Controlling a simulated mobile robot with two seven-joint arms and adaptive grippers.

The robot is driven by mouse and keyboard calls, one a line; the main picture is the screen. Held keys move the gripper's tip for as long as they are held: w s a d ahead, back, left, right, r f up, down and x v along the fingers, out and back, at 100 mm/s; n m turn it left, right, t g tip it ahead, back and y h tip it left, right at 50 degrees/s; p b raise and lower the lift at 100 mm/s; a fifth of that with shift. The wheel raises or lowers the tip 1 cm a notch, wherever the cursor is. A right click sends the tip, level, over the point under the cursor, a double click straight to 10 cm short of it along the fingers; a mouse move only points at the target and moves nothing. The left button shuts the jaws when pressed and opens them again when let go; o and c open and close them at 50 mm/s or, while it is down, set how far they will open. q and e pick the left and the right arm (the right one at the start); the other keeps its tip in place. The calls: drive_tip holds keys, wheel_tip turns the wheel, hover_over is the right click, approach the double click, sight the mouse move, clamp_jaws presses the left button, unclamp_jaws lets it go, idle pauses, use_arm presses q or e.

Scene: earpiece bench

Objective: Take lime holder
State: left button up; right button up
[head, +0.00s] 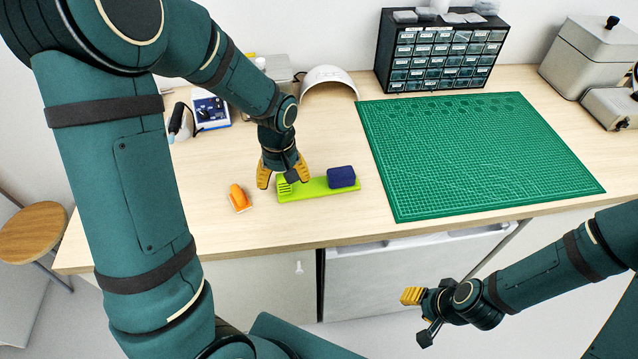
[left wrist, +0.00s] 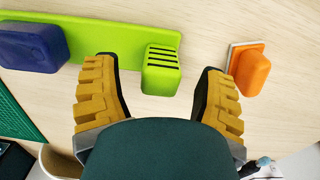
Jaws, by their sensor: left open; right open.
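The lime holder (head: 318,189) lies flat on the wooden bench near its front edge. It is a long lime-green bar with a slotted block at its left end, and a dark blue block (head: 341,177) sits on its right part. In the left wrist view the lime holder (left wrist: 160,72) shows its slotted end between my fingers, with the blue block (left wrist: 32,46) at the left. My left gripper (head: 283,178) is open, pointing down with its yellow fingers either side of the slotted end; contact cannot be told. My right gripper (head: 418,316) is open and empty, in front of the bench.
An orange piece on a pale base (head: 238,197) lies just left of the holder and shows close to one finger in the left wrist view (left wrist: 251,72). A green cutting mat (head: 470,150) lies to the right. A drawer cabinet (head: 440,55) stands behind.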

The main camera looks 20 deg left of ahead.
use_arm(q)
clamp_jaws()
idle(0.3)
drive_tip(key=shift+r, duration=0.1)
